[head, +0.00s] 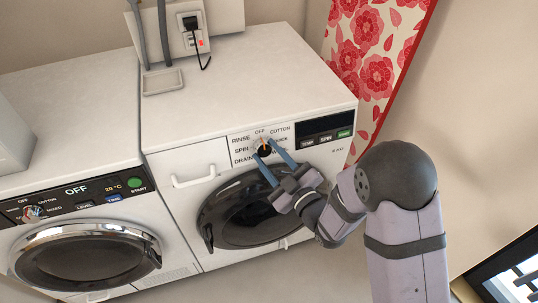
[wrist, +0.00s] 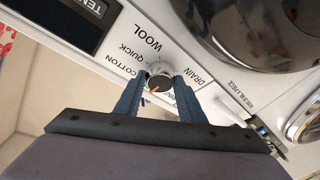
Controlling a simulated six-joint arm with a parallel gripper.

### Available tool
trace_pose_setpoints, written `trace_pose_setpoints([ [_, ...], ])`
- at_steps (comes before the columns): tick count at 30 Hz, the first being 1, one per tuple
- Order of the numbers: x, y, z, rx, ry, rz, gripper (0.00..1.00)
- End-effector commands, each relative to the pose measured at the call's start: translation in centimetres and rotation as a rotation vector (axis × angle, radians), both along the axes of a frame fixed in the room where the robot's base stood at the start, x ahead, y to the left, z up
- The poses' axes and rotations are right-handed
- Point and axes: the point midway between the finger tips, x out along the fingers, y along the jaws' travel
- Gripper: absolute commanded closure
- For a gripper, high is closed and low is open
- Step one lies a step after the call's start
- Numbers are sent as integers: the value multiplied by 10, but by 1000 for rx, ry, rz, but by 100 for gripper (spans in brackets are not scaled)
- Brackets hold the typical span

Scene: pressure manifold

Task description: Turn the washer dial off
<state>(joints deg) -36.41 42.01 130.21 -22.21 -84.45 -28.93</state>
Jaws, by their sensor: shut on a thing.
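The washer dial (head: 264,151) is a dark round knob with an orange pointer mark, on the front panel of the right-hand white washer (head: 245,85). In the head view the mark points roughly up, toward the OFF and COTTON side; the exact setting is hard to tell. In the wrist view the dial (wrist: 160,82) sits between my fingertips, its mark toward the lower left. COTTON, QUICK, WOOL and DRAIN are readable around it there; other labels are hidden by my fingers. My gripper (head: 265,149) is shut on the dial, one blue-grey finger on each side.
A second machine (head: 75,160) stands close on the left, with its own dial (head: 32,212) and a display reading OFF. The washer's round door (head: 245,208) lies below my gripper. A drawer handle (head: 194,178) is left of the dial. A floral board (head: 375,60) stands behind, right.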

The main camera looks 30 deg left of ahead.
Motion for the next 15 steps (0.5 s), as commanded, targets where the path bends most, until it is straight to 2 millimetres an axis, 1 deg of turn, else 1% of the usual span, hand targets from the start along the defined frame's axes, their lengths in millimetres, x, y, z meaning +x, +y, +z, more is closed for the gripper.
trace_pose_setpoints([
  [7,0,0,0,0,1,1,86],
  [8,0,0,0,0,1,1,62],
  [9,0,0,0,0,1,1,52],
  [10,0,0,0,1,2,1,45],
  [15,0,0,0,1,2,0,45],
])
